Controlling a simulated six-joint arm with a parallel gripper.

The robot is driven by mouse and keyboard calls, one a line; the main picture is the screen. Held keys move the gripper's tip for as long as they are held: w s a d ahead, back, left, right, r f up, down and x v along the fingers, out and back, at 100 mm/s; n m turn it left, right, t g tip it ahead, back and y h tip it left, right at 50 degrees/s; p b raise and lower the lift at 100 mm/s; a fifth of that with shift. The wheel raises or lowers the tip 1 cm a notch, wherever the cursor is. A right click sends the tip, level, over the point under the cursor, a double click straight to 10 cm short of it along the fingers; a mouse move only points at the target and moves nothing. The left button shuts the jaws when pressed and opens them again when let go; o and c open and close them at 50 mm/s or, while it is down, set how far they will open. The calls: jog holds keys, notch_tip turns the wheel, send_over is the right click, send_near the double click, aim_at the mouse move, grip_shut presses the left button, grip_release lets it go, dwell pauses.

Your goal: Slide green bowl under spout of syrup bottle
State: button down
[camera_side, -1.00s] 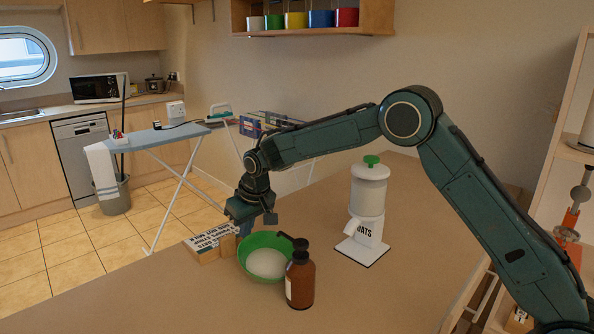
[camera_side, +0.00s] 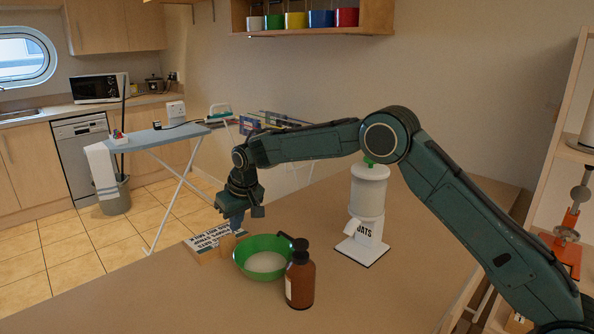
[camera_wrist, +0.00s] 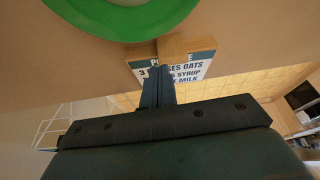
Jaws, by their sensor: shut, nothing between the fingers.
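The green bowl (camera_side: 262,268) stands on the counter with pale contents in it. Its near edge also shows at the top of the wrist view (camera_wrist: 125,30). The brown syrup bottle (camera_side: 300,283) stands upright at the bowl's right front side, with its dark pump spout (camera_side: 299,245) at the top near the bowl's rim. My gripper (camera_side: 236,224) is shut and empty, pointing down just behind and left of the bowl, apart from it. In the wrist view my closed fingers (camera_wrist: 157,88) lie in front of the recipe card, below the bowl.
A recipe card (camera_side: 208,240) on a wooden block (camera_side: 227,244) lies left of the bowl, close to my gripper. A white oats dispenser (camera_side: 367,205) with a green knob stands to the right. The counter's front right (camera_side: 380,300) is clear.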

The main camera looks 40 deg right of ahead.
jog(key=v, duration=1)
jog(key=c, duration=1.4)
grip_release()
jog(key=shift+s, duration=0.1)
jog(key=shift+o, duration=0.2)
jog(key=s+d+n+y, duration=0.1)
jog(key=s+n, duration=0.3)
jog(key=n, duration=0.4)
jog(key=s+d+f+n+t+y, duration=0.1)
jog(key=s+d+n, duration=0.3)
jog(key=n, duration=0.4)
jog(key=s+d+n+y, duration=0.1)
jog(key=s+d+n, duration=0.1)
jog(key=s+n, duration=0.4)
jog(key=shift+s+d+f+n+y, duration=0.25)
jog(key=shift+n+y, duration=0.15)
jog(key=shift+n, duration=1.2)
jog(key=shift+f, duration=0.1)
